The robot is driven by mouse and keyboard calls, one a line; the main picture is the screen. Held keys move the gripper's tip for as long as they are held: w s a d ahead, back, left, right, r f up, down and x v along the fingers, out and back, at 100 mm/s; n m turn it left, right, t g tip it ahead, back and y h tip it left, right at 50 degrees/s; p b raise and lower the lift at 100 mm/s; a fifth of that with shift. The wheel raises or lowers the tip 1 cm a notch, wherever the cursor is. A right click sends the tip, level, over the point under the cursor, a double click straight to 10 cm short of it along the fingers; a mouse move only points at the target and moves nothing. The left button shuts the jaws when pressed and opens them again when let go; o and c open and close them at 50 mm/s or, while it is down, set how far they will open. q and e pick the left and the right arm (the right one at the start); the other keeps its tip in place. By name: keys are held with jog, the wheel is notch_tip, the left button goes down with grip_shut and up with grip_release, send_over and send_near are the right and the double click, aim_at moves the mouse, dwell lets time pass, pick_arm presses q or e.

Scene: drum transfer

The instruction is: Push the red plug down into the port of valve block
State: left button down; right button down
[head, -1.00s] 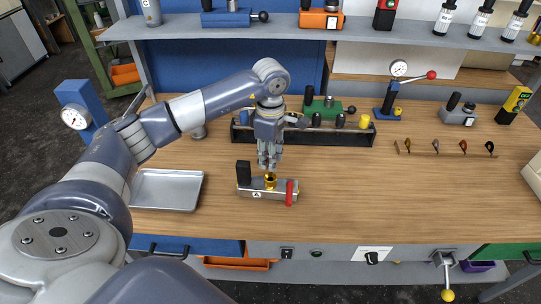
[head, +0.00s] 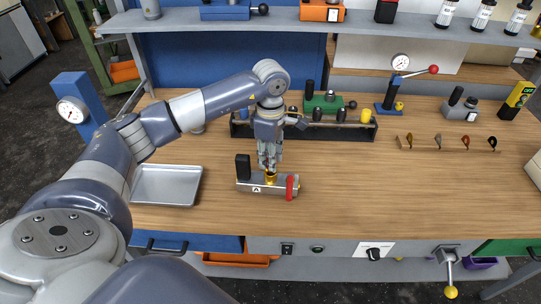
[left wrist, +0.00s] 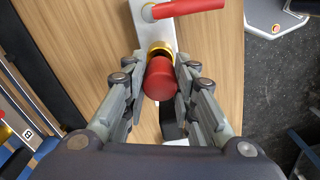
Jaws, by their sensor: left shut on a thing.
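The valve block (head: 273,188) is a grey metal block on the wooden bench, with a black upright part on its left and a red lever (head: 291,187) at its right end. Its gold port (head: 271,177) faces up in the middle. My left gripper (head: 268,166) points down just above the port. In the left wrist view, the two fingers are shut on the red plug (left wrist: 160,79). The plug stands over the gold port (left wrist: 160,48). How far the plug's lower end reaches into the port is hidden. My right gripper is not in view.
A metal tray (head: 166,185) lies left of the block. A dark rack (head: 345,137) with several plugs stands behind it. A wooden strip with several small hooks (head: 450,142) is at the right. The bench right of the block is clear.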

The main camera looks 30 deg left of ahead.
pick_arm(q)
jog(key=shift+f+b, duration=0.5)
jog(key=shift+f, duration=0.2)
jog(key=c, duration=1.2)
grip_release()
notch_tip(320, 180, up, 12)
jog(key=shift+f, duration=0.1)
